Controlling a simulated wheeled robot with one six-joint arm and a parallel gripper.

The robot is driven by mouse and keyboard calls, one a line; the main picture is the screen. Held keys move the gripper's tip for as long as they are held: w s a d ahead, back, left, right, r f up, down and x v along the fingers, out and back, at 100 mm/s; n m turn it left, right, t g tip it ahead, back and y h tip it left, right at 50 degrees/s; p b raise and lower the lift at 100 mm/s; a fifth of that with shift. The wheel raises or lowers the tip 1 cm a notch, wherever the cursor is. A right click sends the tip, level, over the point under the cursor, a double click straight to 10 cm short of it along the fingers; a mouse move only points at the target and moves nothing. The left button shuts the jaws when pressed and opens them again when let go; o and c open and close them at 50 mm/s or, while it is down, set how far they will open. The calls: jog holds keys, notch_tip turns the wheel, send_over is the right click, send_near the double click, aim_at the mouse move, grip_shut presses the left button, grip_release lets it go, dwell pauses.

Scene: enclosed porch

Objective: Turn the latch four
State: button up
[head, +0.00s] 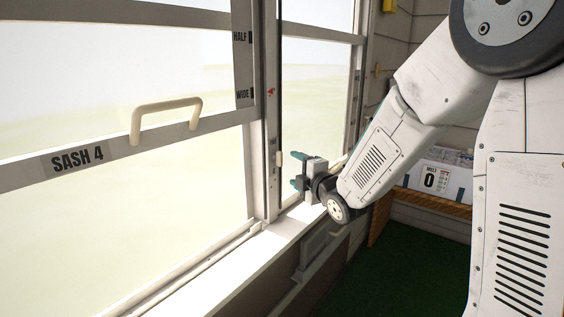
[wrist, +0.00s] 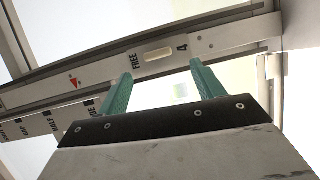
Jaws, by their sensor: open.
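Latch four is a small cream oblong piece on the window's side post. In the wrist view the latch (wrist: 158,54) sits between the word FREE and the number 4, lying lengthwise along the post. In the head view the latch (head: 279,158) is upright, just left of my gripper. My gripper (head: 296,169) has teal fingers spread apart and empty. In the wrist view the fingers of my gripper (wrist: 161,72) point at the post, one on either side of the latch, with a gap to it. I see no contact.
The sash labelled SASH 4 (head: 78,159) has a cream handle (head: 166,112). HALF and WIDE marks are on the upright beside it, near a red arrow (wrist: 74,82). The white sill (head: 240,255) runs below my gripper. A wooden bench (head: 435,201) stands at the right.

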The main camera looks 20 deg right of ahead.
aim_at(281, 160)
jog(key=shift+n+t, duration=0.3)
jog(key=x, duration=0.8)
jog(key=shift+a, duration=0.25)
jog(key=c, duration=1)
